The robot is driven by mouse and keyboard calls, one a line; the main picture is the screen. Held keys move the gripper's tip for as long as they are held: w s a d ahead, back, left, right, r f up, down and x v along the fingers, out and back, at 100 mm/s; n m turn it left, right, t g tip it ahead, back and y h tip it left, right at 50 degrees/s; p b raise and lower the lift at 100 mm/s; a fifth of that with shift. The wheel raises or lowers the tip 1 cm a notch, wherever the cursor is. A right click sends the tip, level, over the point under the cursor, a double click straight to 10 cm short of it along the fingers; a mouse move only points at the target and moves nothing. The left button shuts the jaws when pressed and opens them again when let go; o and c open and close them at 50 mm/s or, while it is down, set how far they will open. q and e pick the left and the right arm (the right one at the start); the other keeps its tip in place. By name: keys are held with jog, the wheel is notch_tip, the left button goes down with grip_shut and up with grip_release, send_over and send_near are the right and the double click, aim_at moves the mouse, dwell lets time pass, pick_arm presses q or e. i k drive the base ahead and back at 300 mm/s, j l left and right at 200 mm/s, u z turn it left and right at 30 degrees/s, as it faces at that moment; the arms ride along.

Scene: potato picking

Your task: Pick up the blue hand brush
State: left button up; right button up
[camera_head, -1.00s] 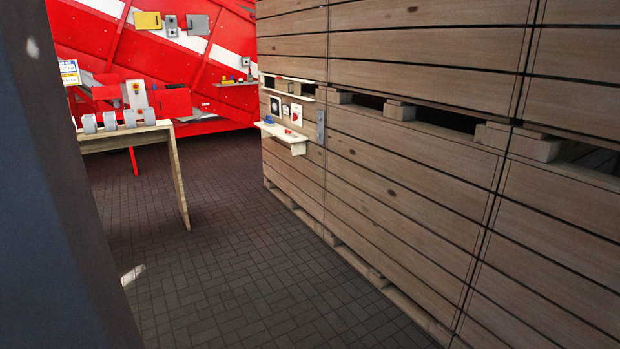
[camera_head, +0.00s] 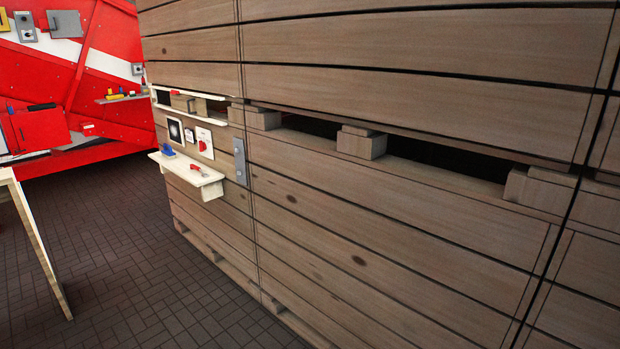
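A small blue object (camera_head: 168,150) lies on the far end of a pale wooden shelf (camera_head: 207,178) fixed to the wall of stacked crates. It is too small and distant for me to tell whether it is the blue hand brush. A small red object (camera_head: 196,168) lies on the same shelf. Neither of my grippers shows in the head view.
The wall of wooden crates (camera_head: 380,215) fills the middle and right. A pale table (camera_head: 38,240) stands at the left edge. A red machine (camera_head: 95,80) with a small shelf of items (camera_head: 124,98) stands behind. The dark brick floor (camera_head: 150,270) between table and crates is clear.

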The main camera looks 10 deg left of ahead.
aim_at(169, 154)
jog(key=i+j+z, duration=0.15)
jog(key=i+j, duration=0.15)
jog(key=j, duration=0.25)
jog(key=i+j+z, duration=0.15)
jog(key=i+j, duration=0.15)
jog(key=j, duration=0.3)
jog(key=i+j+z, duration=0.15)
jog(key=j, duration=0.5)
jog(key=i+j+z, duration=0.1)
jog(key=i+j, duration=0.2)
jog(key=j, duration=0.35)
jog(key=i+j+z, duration=0.15)
jog(key=j, duration=0.55)
jog(key=i+j+z, duration=0.15)
jog(key=j, duration=0.5)
jog(key=i+j+z, duration=0.15)
jog(key=j, duration=0.6)
jog(key=j+z, duration=0.15)
jog(key=j, duration=0.55)
jog(key=i+j+z, duration=0.2)
jog(key=j, duration=0.8)
jog(key=i+j+z, duration=0.2)
jog(key=j, duration=0.8)
jog(key=j+z, duration=0.25)
jog(key=j, duration=0.75)
